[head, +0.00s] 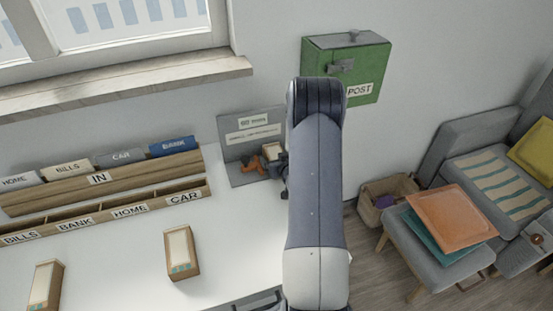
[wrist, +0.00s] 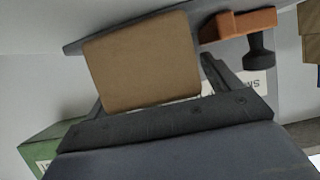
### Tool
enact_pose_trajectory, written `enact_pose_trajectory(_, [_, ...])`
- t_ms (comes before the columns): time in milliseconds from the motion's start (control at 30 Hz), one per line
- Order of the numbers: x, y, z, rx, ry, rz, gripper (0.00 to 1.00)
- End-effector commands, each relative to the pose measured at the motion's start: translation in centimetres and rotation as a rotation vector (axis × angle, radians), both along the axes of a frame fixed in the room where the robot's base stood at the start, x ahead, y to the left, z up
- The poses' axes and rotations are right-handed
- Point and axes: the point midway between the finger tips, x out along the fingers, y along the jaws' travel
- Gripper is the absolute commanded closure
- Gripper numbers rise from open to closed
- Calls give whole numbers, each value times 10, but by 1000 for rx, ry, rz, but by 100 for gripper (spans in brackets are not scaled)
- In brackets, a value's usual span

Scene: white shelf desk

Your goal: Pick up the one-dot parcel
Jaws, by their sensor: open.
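A brown parcel (wrist: 140,62) fills the middle of the wrist view, in front of my gripper (wrist: 152,84). One finger shows to its right, with a gap; the other finger is mostly hidden by it. In the head view this parcel (head: 271,152) is largely covered by my arm, at the grey stand. My gripper is open. Two more parcels lie on the white desk: one in the middle (head: 181,250) and one at the lower left (head: 46,285). Both have pale labels with small teal marks.
An orange and black stamp-like item (wrist: 238,24) is close to the right finger. A grey stand (head: 237,129) with signs rises at the desk's back. A wooden sorter (head: 97,180) stands left. A green POST box (head: 375,60) hangs on the wall.

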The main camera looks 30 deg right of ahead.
Motion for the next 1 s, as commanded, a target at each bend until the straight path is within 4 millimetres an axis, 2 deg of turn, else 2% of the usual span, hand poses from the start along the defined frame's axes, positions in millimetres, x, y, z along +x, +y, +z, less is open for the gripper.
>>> enact_pose_trajectory(233, [1,0,-1,0,0,0,15])
enact_pose_trajectory(800, [1,0,0,0,0,0,62])
enact_pose_trajectory(1000, [1,0,0,-1,-2,0,74])
